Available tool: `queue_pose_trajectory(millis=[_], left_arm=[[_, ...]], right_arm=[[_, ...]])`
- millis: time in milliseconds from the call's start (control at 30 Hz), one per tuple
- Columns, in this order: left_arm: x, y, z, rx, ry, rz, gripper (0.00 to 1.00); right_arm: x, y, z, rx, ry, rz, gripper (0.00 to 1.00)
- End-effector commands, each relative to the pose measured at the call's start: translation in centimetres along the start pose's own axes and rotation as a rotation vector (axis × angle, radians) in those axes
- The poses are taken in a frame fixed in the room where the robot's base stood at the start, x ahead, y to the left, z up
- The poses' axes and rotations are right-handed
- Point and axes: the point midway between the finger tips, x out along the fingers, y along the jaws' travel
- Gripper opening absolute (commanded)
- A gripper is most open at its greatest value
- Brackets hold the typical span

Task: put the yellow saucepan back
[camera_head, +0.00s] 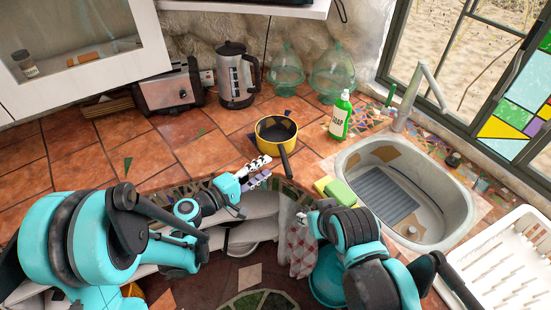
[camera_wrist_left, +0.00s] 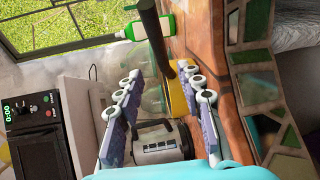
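The yellow saucepan (camera_head: 265,138) stands upright on the tiled counter near its front edge, with its black handle (camera_head: 285,162) pointing toward me over the edge. My left gripper (camera_head: 264,171) is just left of the handle, its fingers apart and empty. In the left wrist view the handle (camera_wrist_left: 153,35) lies ahead of the open fingers (camera_wrist_left: 160,80), and part of the yellow pan (camera_wrist_left: 189,92) shows behind the right finger. My right arm's end (camera_head: 305,222) is low, in front of the counter below the sponges; its fingers are mostly hidden.
A green soap bottle (camera_head: 340,116) stands right of the pan. Sponges (camera_head: 335,190) lie by the sink (camera_head: 353,160). A kettle (camera_head: 237,78), a toaster (camera_head: 170,93) and glass jars (camera_head: 285,70) stand behind. A checked towel (camera_head: 301,250) hangs below. The counter left of the pan is clear.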

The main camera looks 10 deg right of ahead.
Motion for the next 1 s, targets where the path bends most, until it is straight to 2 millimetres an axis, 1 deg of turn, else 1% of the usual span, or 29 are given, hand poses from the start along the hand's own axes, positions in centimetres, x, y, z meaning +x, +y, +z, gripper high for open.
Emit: queue_pose_trajectory(millis=[33,200,467,567,667,767,867,967,1000], left_arm=[[-1.0,0.1,-0.1,-0.001,0.003,0.0,0.37],[-2.7,0.0,0.0,0.0,0.001,0.001,0.37],[-3.1,0.0,0.1,0.008,0.001,-0.009,0.37],[-3.6,0.1,0.1,0.051,0.012,-0.059,0.37],[-5.0,0.1,0.2,0.142,0.034,-0.168,0.37],[-7.6,-0.3,0.4,0.268,0.061,-0.319,0.37],[-10.9,-0.8,0.5,0.396,0.085,-0.479,0.37],[-14.9,-1.4,0.7,0.521,0.106,-0.64,0.37],[-16.7,-1.6,0.8,0.571,0.113,-0.706,0.37]], right_arm=[[-0.2,0.0,-0.1,0.0,0.0,0.0,0.4],[-0.3,0.0,-0.2,0.0,0.0,0.0,0.4],[-0.3,0.0,-0.2,0.0,0.0,0.0,0.4],[-0.3,0.0,-0.2,0.0,0.0,0.0,0.4],[-0.3,0.0,-0.2,0.0,0.0,0.0,0.4],[-0.3,0.0,-0.2,0.0,0.0,0.0,0.4],[-0.3,0.0,-0.2,0.0,0.0,0.0,0.4],[-0.3,0.0,-0.2,0.0,0.0,0.0,0.4],[-0.3,0.0,-0.2,0.0,0.0,0.0,0.4]])
